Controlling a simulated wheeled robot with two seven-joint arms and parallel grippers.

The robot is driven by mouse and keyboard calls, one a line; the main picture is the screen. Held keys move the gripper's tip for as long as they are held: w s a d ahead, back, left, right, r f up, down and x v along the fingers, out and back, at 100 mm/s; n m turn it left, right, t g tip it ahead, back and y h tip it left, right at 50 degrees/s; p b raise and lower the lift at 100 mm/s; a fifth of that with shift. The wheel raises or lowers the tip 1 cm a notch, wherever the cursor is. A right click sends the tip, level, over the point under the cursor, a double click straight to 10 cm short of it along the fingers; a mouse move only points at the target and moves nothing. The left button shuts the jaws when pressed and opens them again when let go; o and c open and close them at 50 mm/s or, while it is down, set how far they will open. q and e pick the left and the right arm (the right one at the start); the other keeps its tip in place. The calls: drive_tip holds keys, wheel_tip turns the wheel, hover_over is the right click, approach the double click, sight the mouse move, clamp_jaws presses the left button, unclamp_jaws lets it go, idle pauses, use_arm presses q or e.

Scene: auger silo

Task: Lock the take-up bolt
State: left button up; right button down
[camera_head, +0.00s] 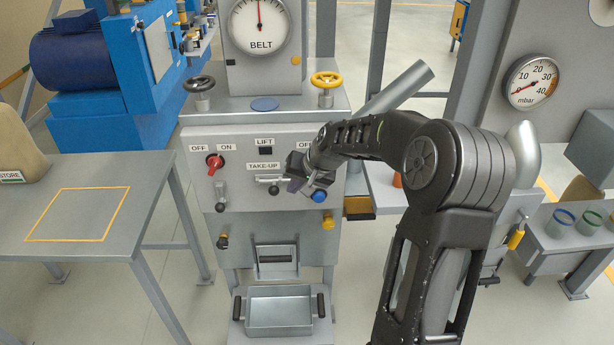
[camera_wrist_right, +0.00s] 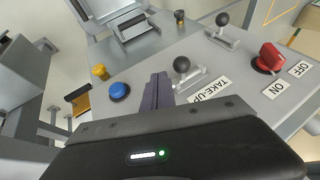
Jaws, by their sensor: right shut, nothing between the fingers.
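The take-up bolt (camera_head: 268,180) is a metal bar on the grey panel, with a black ball knob, just under the TAKE-UP label (camera_head: 263,166). In the right wrist view the bolt's black ball knob (camera_wrist_right: 181,64) stands on a short metal slide beside the label (camera_wrist_right: 211,91). My right gripper (camera_head: 293,184) is just right of the bolt in the head view, shut and empty. Its closed fingers (camera_wrist_right: 157,92) point at the panel left of the knob in the wrist view, apart from it. My left gripper is not in view.
A blue button (camera_head: 319,196) lies close to the right gripper. A red switch (camera_head: 215,161) and another black-knobbed bolt (camera_head: 220,188) are on the panel's left. A yellow knob (camera_head: 328,222) and metal tray (camera_head: 279,311) are below. A table (camera_head: 100,210) stands left.

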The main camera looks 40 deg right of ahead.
sight(271, 190)
drive_tip(key=shift+w+a+f, duration=0.15)
drive_tip(key=shift+w+a, duration=0.55)
drive_tip(key=shift+w, duration=0.05)
drive_tip(key=w+a, duration=0.1)
drive_tip(key=w+a+p, duration=0.1)
drive_tip(key=a, duration=0.1)
drive_tip(key=shift+p, duration=0.3)
